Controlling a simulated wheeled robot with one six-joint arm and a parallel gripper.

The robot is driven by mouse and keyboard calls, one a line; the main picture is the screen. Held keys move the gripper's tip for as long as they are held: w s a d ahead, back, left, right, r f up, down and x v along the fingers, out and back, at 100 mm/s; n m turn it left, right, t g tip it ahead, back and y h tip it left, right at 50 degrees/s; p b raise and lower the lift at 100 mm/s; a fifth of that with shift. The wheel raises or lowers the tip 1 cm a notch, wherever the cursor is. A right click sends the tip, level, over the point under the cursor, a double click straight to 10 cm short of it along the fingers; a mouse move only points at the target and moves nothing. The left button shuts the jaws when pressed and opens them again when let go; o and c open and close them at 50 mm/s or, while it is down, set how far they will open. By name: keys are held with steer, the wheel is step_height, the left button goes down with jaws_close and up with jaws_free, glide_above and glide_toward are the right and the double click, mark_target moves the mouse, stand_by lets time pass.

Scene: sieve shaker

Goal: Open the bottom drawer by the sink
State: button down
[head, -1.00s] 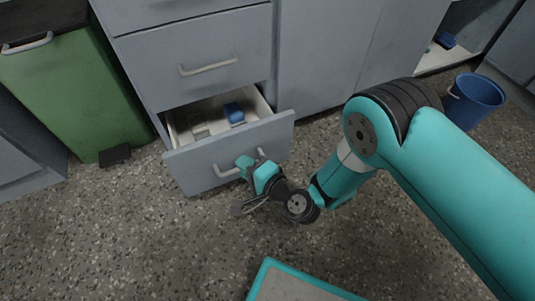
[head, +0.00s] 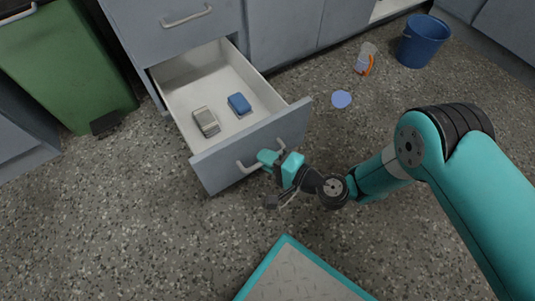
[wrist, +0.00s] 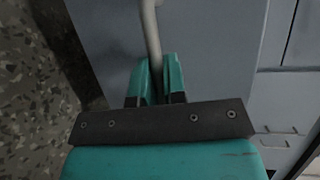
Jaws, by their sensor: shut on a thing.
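The bottom drawer (head: 200,167) stands well open in the head view, its white inside showing. Its pale bar handle (head: 245,165) is on the grey front. My gripper (head: 272,157) is shut on the handle near its middle. In the wrist view the handle bar (wrist: 150,35) runs between the two teal fingers of my gripper (wrist: 156,85). A blue block (head: 239,104) and a grey-beige block (head: 206,121) lie inside the drawer.
A drawer above with its own handle (head: 187,16) is shut. A green bin (head: 65,70) stands at the left. A blue bucket (head: 424,42), an orange-and-white item (head: 365,60) and a blue disc (head: 341,99) are on the speckled floor at the right.

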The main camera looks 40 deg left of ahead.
steer(key=shift+s+d, duration=0.25)
steer(key=shift+s, duration=0.1)
steer(key=c, duration=1.2)
jaws_free()
steer(key=shift+w, duration=0.25)
steer(key=w+d+r+p, duration=0.1)
steer(key=d+r+p, duration=0.2)
steer(key=d+p, duration=1.4)
steer(key=shift+p, duration=0.45)
